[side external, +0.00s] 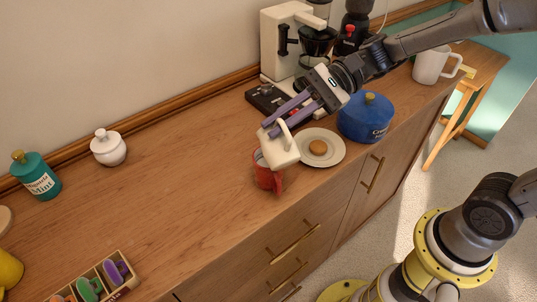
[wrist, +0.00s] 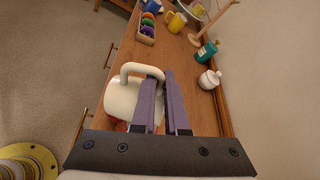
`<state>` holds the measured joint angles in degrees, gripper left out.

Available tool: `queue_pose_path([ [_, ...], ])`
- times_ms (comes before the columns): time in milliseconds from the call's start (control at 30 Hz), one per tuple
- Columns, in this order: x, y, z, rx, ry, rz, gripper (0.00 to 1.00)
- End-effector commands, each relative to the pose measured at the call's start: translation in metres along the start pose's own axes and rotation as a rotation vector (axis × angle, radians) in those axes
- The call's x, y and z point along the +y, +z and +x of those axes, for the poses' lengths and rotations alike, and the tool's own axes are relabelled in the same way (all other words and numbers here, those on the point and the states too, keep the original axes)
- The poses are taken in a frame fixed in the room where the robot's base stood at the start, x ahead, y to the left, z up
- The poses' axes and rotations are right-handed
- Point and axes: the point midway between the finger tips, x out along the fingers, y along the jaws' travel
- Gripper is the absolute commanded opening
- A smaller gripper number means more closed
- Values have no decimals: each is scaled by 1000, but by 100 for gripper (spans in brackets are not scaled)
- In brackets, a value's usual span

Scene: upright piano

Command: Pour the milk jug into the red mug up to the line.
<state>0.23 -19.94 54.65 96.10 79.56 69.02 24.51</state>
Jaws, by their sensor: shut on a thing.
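The white milk jug (side external: 281,152) is held by its handle in my gripper (side external: 274,128), whose purple fingers are closed on it. The jug appears tilted, directly above and against the rim of the red mug (side external: 267,179) in the side view; I cannot tell whether they touch. The mug stands on the wooden counter near its front edge, its top partly hidden by the jug. In the wrist view the jug (wrist: 121,101) is left of my gripper (wrist: 160,76), and only a sliver of red shows below it. The milk, the mug's inside and the line are not visible.
A white plate with a bun (side external: 318,148) lies just right of the mug, with a blue lidded pot (side external: 366,118) behind it. A coffee machine (side external: 290,45) stands at the back. A white lidded pot (side external: 108,148) and teal jar (side external: 36,175) stand left. The counter's middle is clear.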

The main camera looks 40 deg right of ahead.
Motion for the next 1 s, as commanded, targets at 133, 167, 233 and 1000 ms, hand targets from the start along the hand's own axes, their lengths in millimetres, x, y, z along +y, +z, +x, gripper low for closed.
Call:
queue_pose_path([
  [133,-1,0,0,-2,2,8,0],
  [167,-1,-1,0,-3,2,10,0],
  [233,-1,-1,0,-3,3,14,0],
  [1000,-3,-5,1,-13,18,57,0],
])
